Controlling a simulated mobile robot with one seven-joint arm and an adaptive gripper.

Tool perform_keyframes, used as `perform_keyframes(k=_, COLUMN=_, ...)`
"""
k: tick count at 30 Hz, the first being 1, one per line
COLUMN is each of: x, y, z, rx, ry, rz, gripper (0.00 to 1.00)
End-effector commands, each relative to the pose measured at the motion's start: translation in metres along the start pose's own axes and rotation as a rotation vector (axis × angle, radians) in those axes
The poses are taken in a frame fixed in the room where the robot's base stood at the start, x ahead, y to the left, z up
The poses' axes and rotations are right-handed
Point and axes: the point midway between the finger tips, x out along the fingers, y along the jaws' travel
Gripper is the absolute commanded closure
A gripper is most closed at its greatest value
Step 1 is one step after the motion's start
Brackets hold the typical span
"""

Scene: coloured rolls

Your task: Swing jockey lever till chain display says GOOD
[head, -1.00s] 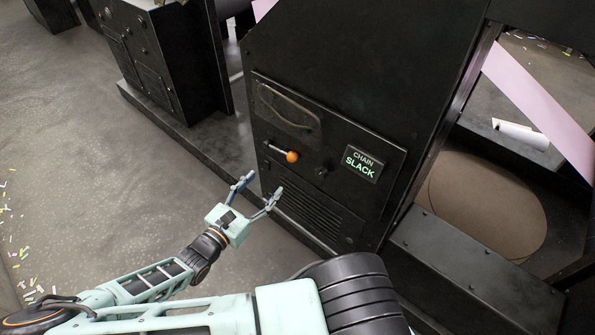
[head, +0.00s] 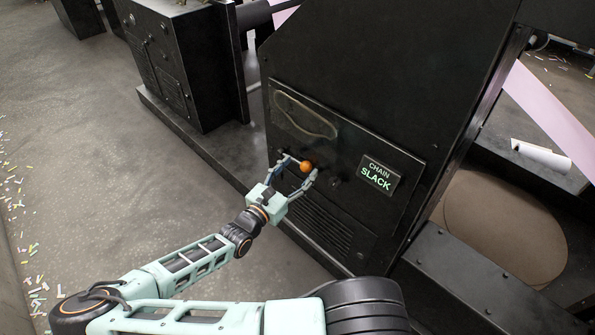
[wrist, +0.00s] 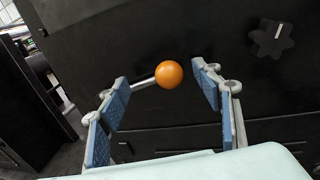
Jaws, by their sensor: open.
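The jockey lever is a short metal rod with an orange ball knob (head: 306,166) on the dark machine panel. The chain display (head: 377,176) to its right reads "CHAIN SLACK" in lit letters. My gripper (head: 302,171) is open, with its fingers on either side of the knob. In the wrist view, the orange knob (wrist: 169,74) sits between the upper ends of the two blue-padded fingers, nearer the right one. A gap shows on each side of the knob. The silver rod runs from the knob down to the left, partly behind the left finger.
A dark knob (wrist: 271,38) with a white mark sits on the panel right of the lever. A window (head: 305,113) showing a chain loop is above the lever, and a vent grille (head: 320,229) is below. Open floor (head: 90,150) lies to the left.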

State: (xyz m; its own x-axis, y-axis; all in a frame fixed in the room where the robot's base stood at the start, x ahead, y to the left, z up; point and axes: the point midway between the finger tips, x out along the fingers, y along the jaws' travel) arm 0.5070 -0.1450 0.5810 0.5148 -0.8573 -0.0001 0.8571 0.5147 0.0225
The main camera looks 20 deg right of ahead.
Motion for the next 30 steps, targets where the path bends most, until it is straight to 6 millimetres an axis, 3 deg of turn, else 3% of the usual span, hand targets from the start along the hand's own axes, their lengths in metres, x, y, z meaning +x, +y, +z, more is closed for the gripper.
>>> perform_keyframes(k=6, x=0.0003, y=0.0001, z=0.0001, rx=0.001, ry=0.0, rz=0.0, gripper=0.41)
perform_keyframes(k=22, x=0.0002, y=0.0009, z=0.0003, rx=0.001, ry=0.0, rz=0.001, gripper=0.99)
perform_keyframes(k=30, x=0.0005, y=0.0026, z=0.0007, rx=0.002, ry=0.0, rz=0.004, gripper=1.0)
